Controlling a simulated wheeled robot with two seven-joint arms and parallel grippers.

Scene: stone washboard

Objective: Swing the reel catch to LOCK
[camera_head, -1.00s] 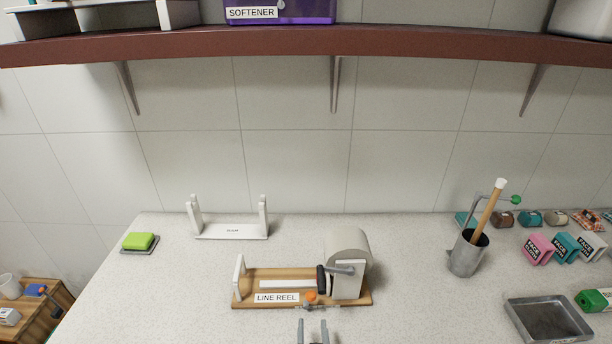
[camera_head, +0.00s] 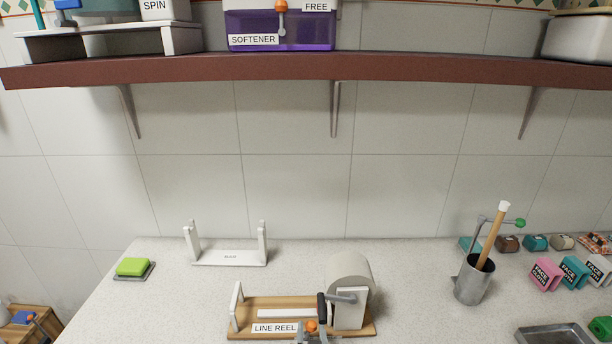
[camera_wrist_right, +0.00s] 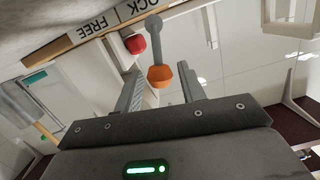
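The line reel (camera_head: 237,334) has a wooden base, a grey drum, and a crank with a dark handle. Its catch is a short grey lever with an orange knob (camera_head: 311,326) at the front edge. In the right wrist view the lever (camera_wrist_right: 156,38) ends in the orange knob (camera_wrist_right: 160,76), beside a label reading FREE (camera_wrist_right: 95,25) and partly cut-off LOCK letters (camera_wrist_right: 131,9). My right gripper (camera_head: 311,338) is open at the knob, which shows between its fingers (camera_wrist_right: 162,92); contact cannot be told. My left gripper is out of view.
A red round part (camera_wrist_right: 135,43) lies close to the knob. A white rack (camera_head: 229,258) and green sponge (camera_head: 132,267) stand left; a metal cup with a brush (camera_head: 474,281) stands right. The brown shelf (camera_head: 400,68) overhangs with a purple softener box (camera_head: 300,36).

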